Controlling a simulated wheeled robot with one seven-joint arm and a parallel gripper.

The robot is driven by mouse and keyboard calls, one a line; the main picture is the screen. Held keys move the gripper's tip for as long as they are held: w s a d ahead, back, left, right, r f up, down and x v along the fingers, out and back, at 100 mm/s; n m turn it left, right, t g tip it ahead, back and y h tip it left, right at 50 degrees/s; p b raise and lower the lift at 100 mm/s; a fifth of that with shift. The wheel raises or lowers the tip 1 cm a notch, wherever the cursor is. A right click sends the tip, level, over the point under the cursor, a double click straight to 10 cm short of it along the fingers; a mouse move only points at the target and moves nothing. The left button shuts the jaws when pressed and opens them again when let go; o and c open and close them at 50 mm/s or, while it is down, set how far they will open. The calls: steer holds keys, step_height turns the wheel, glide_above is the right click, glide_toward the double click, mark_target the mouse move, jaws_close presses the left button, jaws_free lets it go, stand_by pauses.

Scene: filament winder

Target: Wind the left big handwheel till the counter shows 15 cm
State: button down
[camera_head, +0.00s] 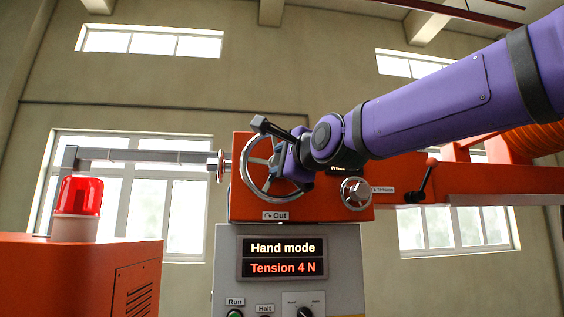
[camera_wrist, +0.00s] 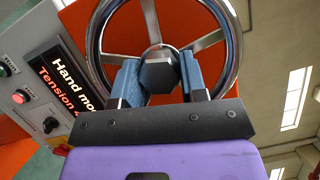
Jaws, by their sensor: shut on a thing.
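The left big handwheel (camera_head: 246,180) is a chrome spoked ring on the orange housing, above a label reading "Out". It also fills the top of the wrist view (camera_wrist: 232,58). My gripper (camera_head: 285,163) is at the wheel's middle. Its blue fingers are shut on a dark hexagonal piece (camera_wrist: 158,72) in front of where the spokes meet. My gripper hides part of the wheel in the head view. The display (camera_head: 282,257) reads "Hand mode" and "Tension 4 N"; no centimetre reading shows.
A smaller handwheel (camera_head: 345,200), labelled Tension, sits close to the right of my gripper. Run and Halt buttons and a rotary selector (camera_head: 304,313) are below. A red beacon (camera_head: 79,197) stands on an orange cabinet (camera_head: 70,270) at left.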

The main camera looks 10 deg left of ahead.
steer(key=c, duration=0.7)
jaws_free()
steer(key=shift+s, duration=0.15)
steer(key=shift+v, duration=5.3)
steer(key=shift+f, duration=0.1)
